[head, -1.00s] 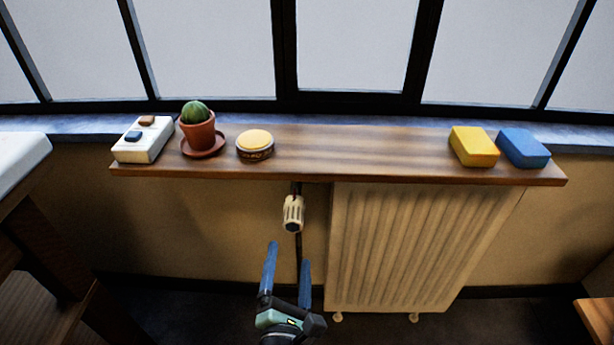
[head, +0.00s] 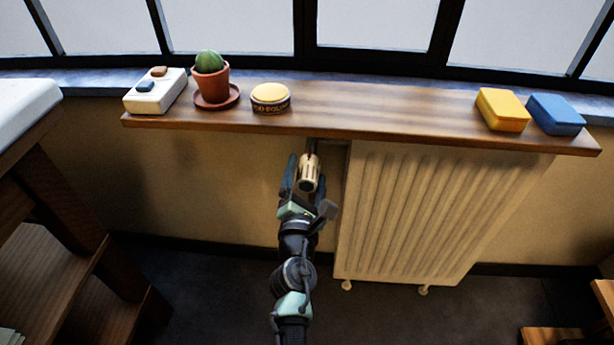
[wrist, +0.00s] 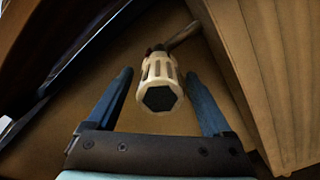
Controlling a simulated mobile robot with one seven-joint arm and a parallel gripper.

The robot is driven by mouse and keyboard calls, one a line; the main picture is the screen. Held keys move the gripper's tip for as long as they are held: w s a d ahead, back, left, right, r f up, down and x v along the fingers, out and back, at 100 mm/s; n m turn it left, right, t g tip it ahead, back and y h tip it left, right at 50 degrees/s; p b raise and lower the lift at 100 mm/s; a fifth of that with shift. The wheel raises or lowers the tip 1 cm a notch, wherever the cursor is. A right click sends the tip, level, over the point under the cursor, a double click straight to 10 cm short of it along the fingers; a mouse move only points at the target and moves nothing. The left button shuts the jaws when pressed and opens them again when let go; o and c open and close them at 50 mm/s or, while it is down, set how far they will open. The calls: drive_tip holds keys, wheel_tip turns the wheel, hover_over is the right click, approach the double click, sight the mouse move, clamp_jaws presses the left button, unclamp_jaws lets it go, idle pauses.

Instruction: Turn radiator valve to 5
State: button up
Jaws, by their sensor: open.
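The radiator valve (head: 308,174) is a cream, ribbed knob with a dark end face, below the shelf and just left of the radiator (head: 440,215). In the wrist view the valve (wrist: 159,84) points toward the camera, and its pipe runs up to the right. My gripper (head: 303,160) is at the valve. In the wrist view its blue fingers (wrist: 161,85) are open, one on each side of the knob, with a visible gap on both sides. No number on the valve can be read.
A wooden shelf (head: 390,112) overhangs the valve. On it are a white box (head: 153,97), a potted cactus (head: 211,80), a round tin (head: 271,98), a yellow block (head: 503,109) and a blue block (head: 556,114). A wooden rack (head: 75,225) stands at left.

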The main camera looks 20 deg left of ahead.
drive_tip(key=shift+w+a, duration=0.1)
drive_tip(key=shift+w, duration=0.25)
clamp_jaws()
idle(0.3)
